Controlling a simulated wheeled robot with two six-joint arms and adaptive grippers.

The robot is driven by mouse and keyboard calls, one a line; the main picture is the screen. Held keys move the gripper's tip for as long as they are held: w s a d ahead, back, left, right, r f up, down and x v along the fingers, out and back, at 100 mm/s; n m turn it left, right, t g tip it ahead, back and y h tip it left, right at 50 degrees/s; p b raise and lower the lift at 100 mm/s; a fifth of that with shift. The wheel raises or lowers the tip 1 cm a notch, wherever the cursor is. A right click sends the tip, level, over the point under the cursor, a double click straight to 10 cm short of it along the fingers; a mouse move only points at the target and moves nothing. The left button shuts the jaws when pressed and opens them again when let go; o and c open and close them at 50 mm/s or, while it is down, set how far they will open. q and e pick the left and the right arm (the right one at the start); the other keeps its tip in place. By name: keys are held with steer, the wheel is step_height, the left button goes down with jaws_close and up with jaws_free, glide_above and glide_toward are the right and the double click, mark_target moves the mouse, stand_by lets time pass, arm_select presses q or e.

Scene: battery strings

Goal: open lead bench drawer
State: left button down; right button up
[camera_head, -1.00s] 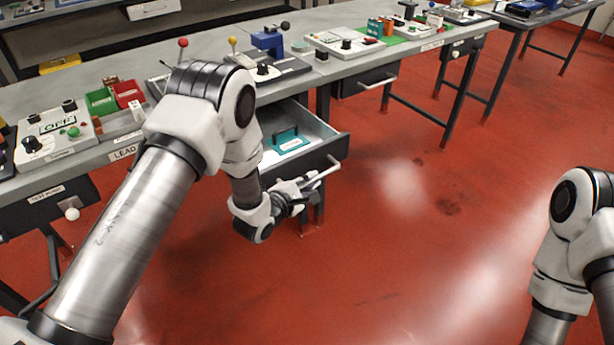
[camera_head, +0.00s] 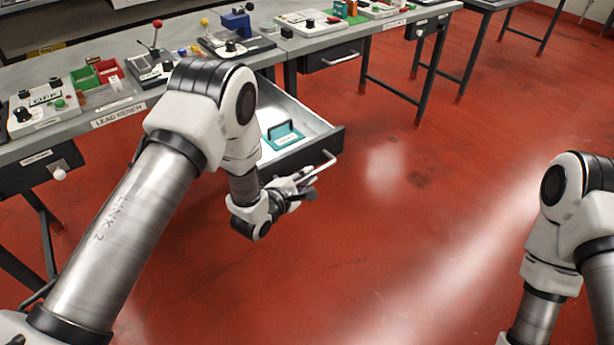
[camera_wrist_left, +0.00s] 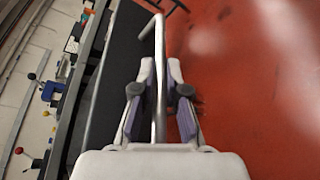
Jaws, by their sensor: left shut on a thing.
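The lead bench (camera_head: 150,102) has its label on the front edge. Its drawer (camera_head: 331,141) stands well out from under the top, with a dark front and a pale inside. A teal object with a dark handle (camera_head: 283,136) lies in the drawer. My left gripper (camera_head: 298,187) is shut on the drawer's bar handle (camera_head: 326,164). In the left wrist view the handle (camera_wrist_left: 159,45) runs between the fingers of the gripper (camera_wrist_left: 158,92), beside the dark drawer front (camera_wrist_left: 113,75). My arm hides part of the drawer. My right arm shows at the right, its gripper out of view.
On the bench top are red and green bins (camera_head: 97,73), lever devices and a control box (camera_head: 43,110). Another closed drawer (camera_head: 331,56) is farther along. The red floor (camera_head: 420,240) in front of the drawer is clear.

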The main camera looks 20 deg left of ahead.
arm_select(q)
steer(key=shift+f, duration=0.1)
steer(key=c, duration=1.2)
jaws_free()
steer(key=v, duration=1.2)
